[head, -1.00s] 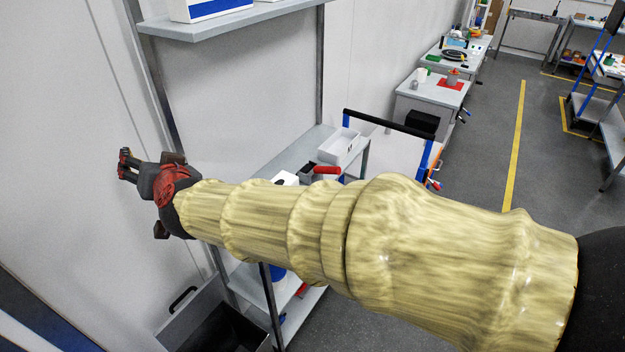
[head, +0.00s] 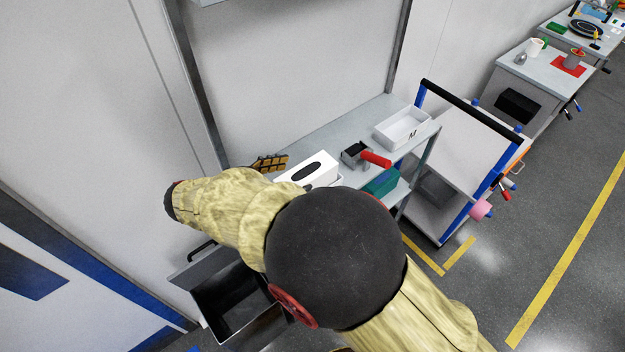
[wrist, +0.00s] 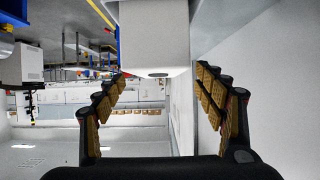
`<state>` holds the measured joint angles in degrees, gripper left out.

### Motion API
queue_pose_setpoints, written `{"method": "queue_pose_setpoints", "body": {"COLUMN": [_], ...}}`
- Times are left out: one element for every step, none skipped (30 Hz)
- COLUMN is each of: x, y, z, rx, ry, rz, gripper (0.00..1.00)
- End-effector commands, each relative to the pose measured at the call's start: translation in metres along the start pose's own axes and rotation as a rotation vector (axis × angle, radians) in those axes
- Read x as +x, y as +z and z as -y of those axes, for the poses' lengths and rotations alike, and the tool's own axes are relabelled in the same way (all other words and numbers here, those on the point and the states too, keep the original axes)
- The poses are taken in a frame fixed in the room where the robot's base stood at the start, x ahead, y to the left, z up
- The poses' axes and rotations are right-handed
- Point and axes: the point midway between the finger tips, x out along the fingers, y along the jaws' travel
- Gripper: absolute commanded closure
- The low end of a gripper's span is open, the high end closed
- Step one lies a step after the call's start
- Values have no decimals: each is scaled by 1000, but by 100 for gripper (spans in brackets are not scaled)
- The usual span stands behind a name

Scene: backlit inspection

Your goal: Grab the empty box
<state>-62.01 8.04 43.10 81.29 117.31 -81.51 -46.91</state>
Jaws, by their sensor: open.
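A white box with a dark oval slot in its top (head: 310,170) sits at the near end of the grey shelf, partly hidden by my arm. An open white box (head: 402,128) stands farther along the shelf; its visible inside looks empty. My gripper (head: 268,162) shows only as tan padded fingers just left of the slotted box. In the wrist view my gripper (wrist: 163,78) is open, and a white box (wrist: 155,30) with a dark oval lies ahead between the fingers, apparently not held. That view looks upside down.
A dark container with a red handle (head: 372,158) sits between the two boxes. A blue-framed cart (head: 470,150) stands right of the shelf. An open grey bin (head: 230,298) is below my arm. The wall is close on the left.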

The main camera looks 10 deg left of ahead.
Motion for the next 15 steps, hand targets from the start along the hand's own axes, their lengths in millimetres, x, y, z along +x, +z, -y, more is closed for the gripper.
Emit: {"method": "queue_pose_setpoints", "body": {"x": [4, 6, 8, 11, 14, 19, 24, 28, 34, 39, 43, 48, 51, 54, 56], "y": [0, 0, 1, 1, 2, 4, 4, 5, 6, 6, 6, 6, 6, 5, 5], "z": [0, 0, 0, -1, -1, -2, -2, -3, -3, -4, -3, -3, -3, -3, -3], "rx": [1, 1, 2, 2, 2, 1, 1, 2, 3, 3, 2, 2, 2, 2, 2], "ry": [0, 0, -1, 0, 0, 1, 1, 1, 1, 1, 0, 0, 0, 0, 0], "rz": [0, 0, 0, 0, 0, 1, 1, 1, 0, 0, 0, 1, 1, 1, 0], "gripper": [30, 30, 30, 30, 30, 30, 30, 30, 30, 30, 30, 30, 30, 30, 30]}}
